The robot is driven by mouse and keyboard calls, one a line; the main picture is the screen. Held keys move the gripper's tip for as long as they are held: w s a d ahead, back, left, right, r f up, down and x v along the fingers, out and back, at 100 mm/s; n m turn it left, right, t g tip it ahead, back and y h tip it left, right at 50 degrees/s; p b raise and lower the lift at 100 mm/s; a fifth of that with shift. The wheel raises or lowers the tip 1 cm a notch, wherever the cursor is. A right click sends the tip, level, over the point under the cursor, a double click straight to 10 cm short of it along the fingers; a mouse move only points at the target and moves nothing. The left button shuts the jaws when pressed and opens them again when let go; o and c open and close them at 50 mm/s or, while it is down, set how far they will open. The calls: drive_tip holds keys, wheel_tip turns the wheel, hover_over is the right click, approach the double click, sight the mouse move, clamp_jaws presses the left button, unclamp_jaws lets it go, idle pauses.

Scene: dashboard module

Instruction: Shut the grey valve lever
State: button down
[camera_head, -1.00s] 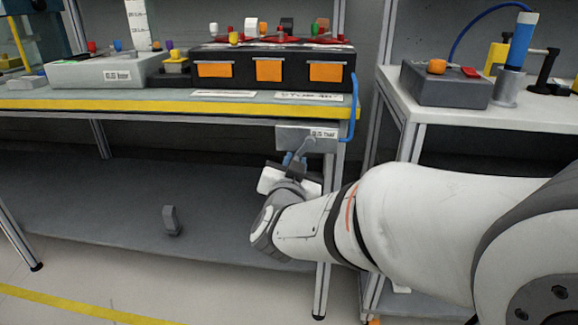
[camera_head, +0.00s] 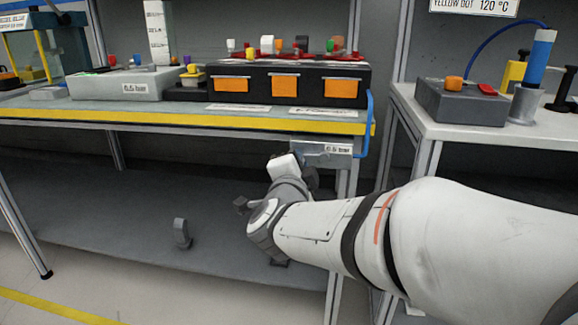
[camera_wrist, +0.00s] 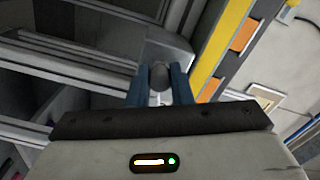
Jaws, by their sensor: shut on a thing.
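The valve box (camera_head: 322,149) is a small grey labelled unit under the right end of the bench's front edge. It also shows in the wrist view (camera_wrist: 174,48). In the wrist view, my gripper (camera_wrist: 160,88) has its two blue fingers on either side of the rounded grey end of the valve lever (camera_wrist: 159,74). The fingers are shut on it. In the head view, my pale wrist hides the fingers and the lever, so the lever's angle to the box cannot be read there.
The yellow bench edge (camera_head: 180,120) runs just above my wrist. A blue hose (camera_head: 368,125) hangs beside the box, near a bench leg (camera_head: 343,230). A small grey upright piece (camera_head: 181,234) stands on the lower shelf (camera_head: 110,225). A white side table (camera_head: 470,125) stands at right.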

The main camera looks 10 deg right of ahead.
drive_tip(key=shift+r+m, duration=0.35)
drive_tip(key=shift+m, duration=0.15)
drive_tip(key=c, duration=1.3)
unclamp_jaws()
drive_tip(key=p+v, duration=0.3)
drive_tip(key=v, duration=0.4)
drive_tip(key=shift+s, duration=0.4)
